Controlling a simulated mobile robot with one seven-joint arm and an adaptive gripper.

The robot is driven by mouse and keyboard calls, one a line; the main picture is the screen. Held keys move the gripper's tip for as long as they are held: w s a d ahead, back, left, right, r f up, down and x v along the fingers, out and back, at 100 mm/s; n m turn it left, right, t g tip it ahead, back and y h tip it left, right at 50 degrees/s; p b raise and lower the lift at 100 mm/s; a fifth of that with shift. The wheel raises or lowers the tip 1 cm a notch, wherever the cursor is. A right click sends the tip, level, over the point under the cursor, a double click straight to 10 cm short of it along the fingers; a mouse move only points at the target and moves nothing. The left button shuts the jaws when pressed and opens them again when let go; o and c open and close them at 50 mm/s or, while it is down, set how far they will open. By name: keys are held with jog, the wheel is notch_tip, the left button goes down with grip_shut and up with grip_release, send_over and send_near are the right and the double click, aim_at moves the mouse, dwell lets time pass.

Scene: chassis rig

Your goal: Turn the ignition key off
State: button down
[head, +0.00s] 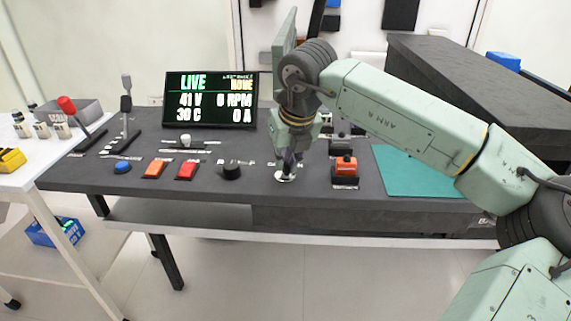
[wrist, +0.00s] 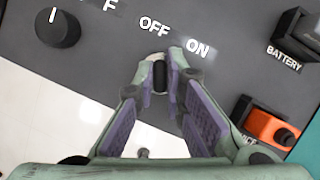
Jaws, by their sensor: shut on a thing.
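The ignition key (wrist: 159,76) is a small dark grip on a pale round base, in front of the printed OFF and ON labels on the bench. My gripper (wrist: 160,72) is shut on the key, with one fingertip on each side of it. In the head view my gripper (head: 288,165) points down at the silver key base (head: 285,177), and its fingers hide most of the key. The key points roughly between the two labels in the wrist view; its exact angle is hard to tell.
A black knob (head: 231,171) stands left of the key, and an orange switch (head: 346,165) stands right. The screen (head: 209,99) reads LIVE, 41 V, 0 RPM. A green mat (head: 415,172) lies at the right.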

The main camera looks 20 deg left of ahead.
jog(key=shift+n, duration=0.6)
jog(key=c, duration=1.7)
grip_release()
jog(key=shift+o, duration=0.2)
jog(key=shift+r, duration=0.1)
jog(key=v, duration=1.1)
jog(key=shift+d+r, duration=0.3)
jog(key=shift+r, duration=0.05)
